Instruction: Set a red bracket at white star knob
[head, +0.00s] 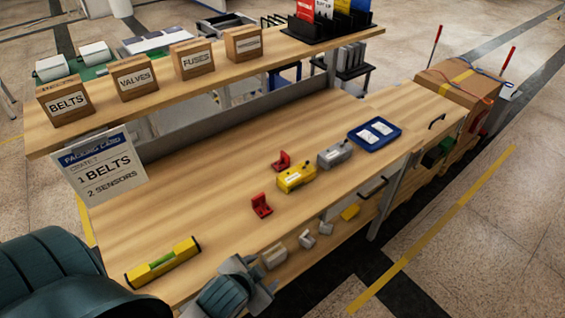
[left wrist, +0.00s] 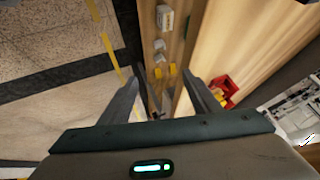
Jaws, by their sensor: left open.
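Two red brackets stand on the wooden bench top in the head view: one (head: 282,161) behind the yellow block, one (head: 261,205) nearer the front edge. A red part (left wrist: 222,88) beside the right finger shows in the left wrist view; I cannot tell which bracket it is. My left gripper (head: 258,279) is open and empty at the bench's front edge, and its spread fingers show in the left wrist view (left wrist: 163,98). Small pale fittings (head: 306,240) line the bench's front side; I cannot make out which is a white star knob. My right gripper is out of view.
A yellow block (head: 296,178), a grey block (head: 334,154) and a blue tray (head: 391,138) are on the bench right of the brackets. A yellow level (head: 163,262) lies front left. A raised shelf (head: 215,78) with labelled boxes runs behind. The bench's left-middle is clear.

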